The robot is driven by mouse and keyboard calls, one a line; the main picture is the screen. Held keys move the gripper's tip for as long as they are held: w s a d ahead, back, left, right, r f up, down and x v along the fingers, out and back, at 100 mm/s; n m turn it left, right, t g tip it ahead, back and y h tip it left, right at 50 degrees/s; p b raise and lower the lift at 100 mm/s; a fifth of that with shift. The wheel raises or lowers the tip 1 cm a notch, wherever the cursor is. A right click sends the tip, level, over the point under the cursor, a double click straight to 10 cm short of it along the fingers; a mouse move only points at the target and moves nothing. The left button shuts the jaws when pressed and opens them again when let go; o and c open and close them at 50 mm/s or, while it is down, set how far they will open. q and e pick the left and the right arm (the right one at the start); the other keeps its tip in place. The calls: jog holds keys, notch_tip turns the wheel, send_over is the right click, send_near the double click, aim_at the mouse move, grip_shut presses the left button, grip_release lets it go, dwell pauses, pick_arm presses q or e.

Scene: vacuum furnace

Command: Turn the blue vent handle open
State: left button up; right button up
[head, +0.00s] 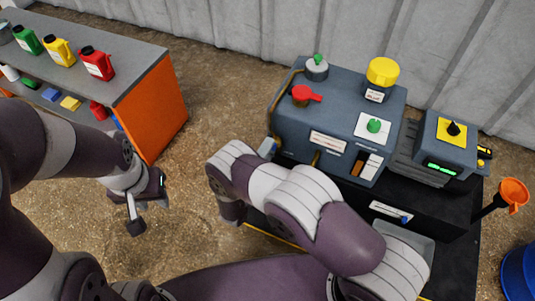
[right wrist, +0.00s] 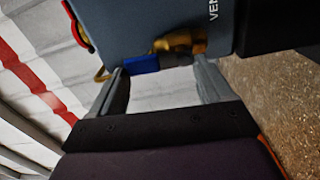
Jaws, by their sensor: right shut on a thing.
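The blue vent handle (right wrist: 145,64) shows in the right wrist view, beside a brass valve fitting (right wrist: 178,42) on the grey-blue furnace housing (right wrist: 170,20). My right gripper (right wrist: 162,72) has its fingertips on either side of the handle and fitting and is shut on the handle. The handle lies against the left finger. In the head view my right arm covers most of that gripper and the handle, at the left side of the furnace unit (head: 300,125). My left gripper (head: 137,220) hangs empty over the floor at the left; its finger gap is unclear.
A red lever (head: 305,95), green knobs and a yellow cap (head: 383,70) sit on the furnace top. A control box (head: 445,140) stands to its right. An orange-sided bench (head: 155,110) with bottles stands at the left. The floor between is clear.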

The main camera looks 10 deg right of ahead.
jog(key=shift+a+n, duration=0.15)
jog(key=shift+n, duration=0.35)
jog(key=o, duration=1)
jog(key=shift+c, duration=0.2)
jog(key=p+v, duration=0.3)
jog(key=v, duration=0.9)
jog(key=shift+s+a, duration=0.2)
